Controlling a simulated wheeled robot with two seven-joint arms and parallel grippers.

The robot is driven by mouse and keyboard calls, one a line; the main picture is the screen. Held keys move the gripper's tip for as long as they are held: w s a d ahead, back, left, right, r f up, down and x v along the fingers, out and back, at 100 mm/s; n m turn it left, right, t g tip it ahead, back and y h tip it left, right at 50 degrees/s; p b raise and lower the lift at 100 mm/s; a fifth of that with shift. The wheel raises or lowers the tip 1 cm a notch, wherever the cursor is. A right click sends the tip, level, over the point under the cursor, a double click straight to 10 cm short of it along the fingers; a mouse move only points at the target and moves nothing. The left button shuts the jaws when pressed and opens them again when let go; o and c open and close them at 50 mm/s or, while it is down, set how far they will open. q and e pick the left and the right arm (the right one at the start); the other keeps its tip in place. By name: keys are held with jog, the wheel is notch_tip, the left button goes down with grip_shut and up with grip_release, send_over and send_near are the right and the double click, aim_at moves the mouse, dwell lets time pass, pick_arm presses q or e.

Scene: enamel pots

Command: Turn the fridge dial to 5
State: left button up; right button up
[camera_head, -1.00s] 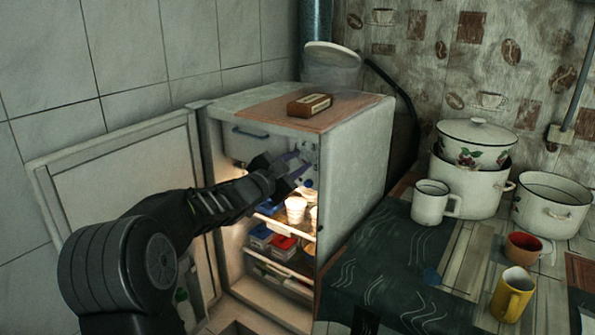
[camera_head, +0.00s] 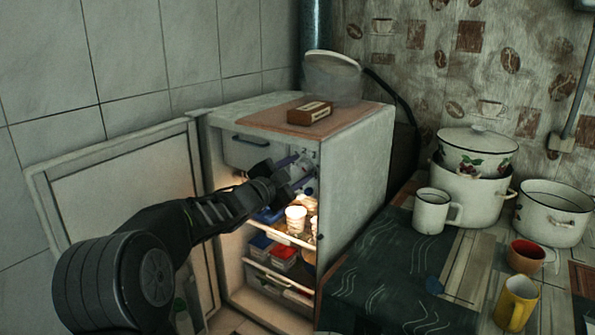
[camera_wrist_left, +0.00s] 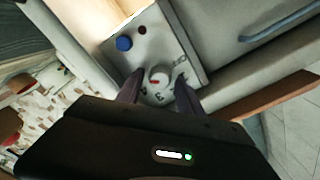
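The fridge (camera_head: 355,165) stands open, its door (camera_head: 125,180) swung out to the left. My left gripper (camera_head: 297,172) reaches into the top of the fridge opening. In the wrist view its two dark fingers (camera_wrist_left: 160,82) are apart, one on each side of the dial, with small gaps showing. Contact is not clear. My right gripper is not in view.
A blue button (camera_wrist_left: 124,43) sits beside the dial. Lit shelves (camera_head: 285,235) below my gripper hold white cups (camera_head: 296,219) and boxes. A brown box (camera_head: 310,112) lies on the fridge top. Pots (camera_head: 470,190) and mugs (camera_head: 433,210) stand on the table at right.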

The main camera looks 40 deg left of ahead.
pick_arm(q)
jog(key=shift+o, duration=0.6)
jog(key=s, duration=0.7)
jog(key=shift+s, duration=0.4)
